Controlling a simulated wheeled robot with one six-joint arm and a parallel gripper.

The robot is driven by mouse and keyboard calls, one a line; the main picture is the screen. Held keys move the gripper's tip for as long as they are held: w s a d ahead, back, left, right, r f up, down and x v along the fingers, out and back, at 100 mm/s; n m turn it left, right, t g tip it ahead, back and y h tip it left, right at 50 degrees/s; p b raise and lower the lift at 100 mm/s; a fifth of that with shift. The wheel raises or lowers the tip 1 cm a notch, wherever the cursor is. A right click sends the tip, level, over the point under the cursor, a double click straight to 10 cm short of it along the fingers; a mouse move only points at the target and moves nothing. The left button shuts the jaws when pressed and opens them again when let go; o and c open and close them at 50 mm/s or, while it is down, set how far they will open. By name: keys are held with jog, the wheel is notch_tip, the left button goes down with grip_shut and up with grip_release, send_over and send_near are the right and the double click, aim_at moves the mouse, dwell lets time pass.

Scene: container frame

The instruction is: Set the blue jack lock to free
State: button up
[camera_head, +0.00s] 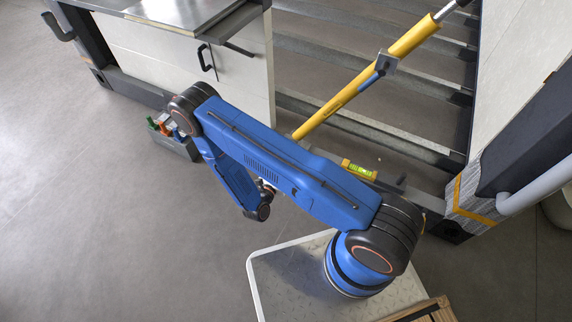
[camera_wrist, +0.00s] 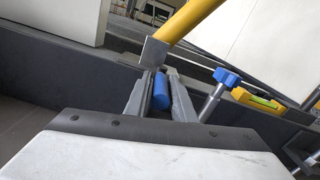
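The yellow jack (camera_head: 365,84) slants across the slatted frame in the head view. Its lock has a grey metal plate (camera_head: 386,64) and a blue lever (camera_head: 370,82) pointing down-left along the tube. In the wrist view the yellow tube (camera_wrist: 189,18) comes down from the top to a grey plate (camera_wrist: 153,53), with a blue cylindrical grip (camera_wrist: 161,92) below it. My gripper (camera_wrist: 161,80) has its two grey fingers apart, one on each side of this blue grip. Whether they press on it is unclear.
A blue knob on a metal rod (camera_wrist: 227,77) stands right of the fingers, near a yellow spirit level (camera_wrist: 256,100). The level also shows in the head view (camera_head: 358,169). A tool bin (camera_head: 173,137) stands by the white cabinet (camera_head: 235,78). Floor at left is clear.

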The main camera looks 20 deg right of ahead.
grip_shut()
jog(key=shift+w+a, duration=0.1)
jog(key=shift+w+a+m+g+h, duration=0.15)
jog(key=shift+m+g+h, duration=0.25)
jog(key=shift+g, duration=0.1)
jog(key=shift+w+a+m+g+h, duration=0.1)
jog(key=shift+w+m+g+h, duration=0.05)
jog(key=shift+m+g+h, duration=0.3)
jog(key=shift+w+a+m+g+h, duration=0.15)
jog(key=shift+w+m+g+h, duration=0.5)
jog(key=shift+m+g, duration=1.6)
jog(key=shift+w+a+m+g+h, duration=0.2)
jog(key=shift+w+m+g, duration=1)
jog(key=shift+g, duration=1.9)
jog(key=shift+w+a+m+g+h, duration=0.1)
jog(key=shift+w+m+g+h, duration=0.55)
jog(key=shift+m+g, duration=1.65)
jog(key=shift+w+g+y, duration=0.2)
jog(key=shift+g+y, duration=0.05)
jog(key=shift+g, duration=0.45)
jog(key=o, duration=0.5)
grip_release()
